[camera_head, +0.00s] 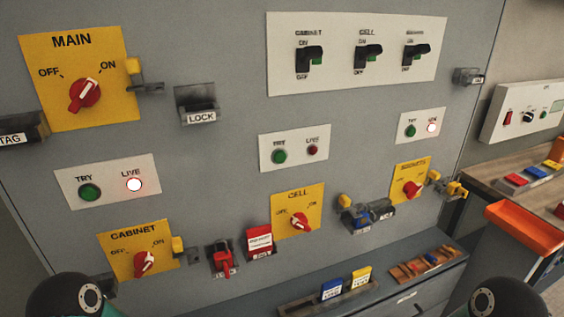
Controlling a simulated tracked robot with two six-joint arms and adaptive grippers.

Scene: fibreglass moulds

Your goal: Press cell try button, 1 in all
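The cell panel sits in the middle of the grey cabinet front, above the yellow CELL switch plate (287,222). It is a white plate (296,139) with a green TRY button (279,156) on its left. A dark red, unlit LIVE lamp (312,151) is on its right. Nothing covers the button. The red CELL rotary handle (300,222) is below it. Neither of my grippers shows; only dark rounded parts of my arms show at the lower left and lower right edges.
A low ledge (400,300) and an orange-topped bin (526,226) are nearby.

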